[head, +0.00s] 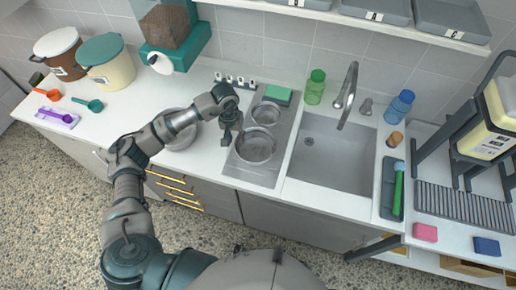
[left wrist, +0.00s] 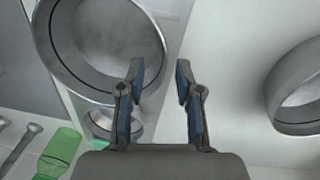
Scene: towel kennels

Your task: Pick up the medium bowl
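Three round metal bowls show. The middle-sized one, which I take as the medium bowl (head: 257,148), sits on the grey tray in front of the smaller bowl (head: 266,113). A third bowl (head: 184,142) stands on the white counter to the left, partly hidden by my left arm. My left gripper (head: 229,138) is just left of the medium bowl, above its near-left rim. In the left wrist view the gripper (left wrist: 160,66) is open and empty, with the medium bowl's rim (left wrist: 158,40) close to its fingertips. Contact cannot be told. My right gripper is not in view.
A sink (head: 325,160) with a tall faucet (head: 346,95) lies right of the tray (head: 262,181). A green bottle (head: 315,87) and a green sponge (head: 278,95) stand behind. Lidded bins (head: 107,63) and scoops (head: 88,104) are at the left. A shelf (head: 350,22) runs above.

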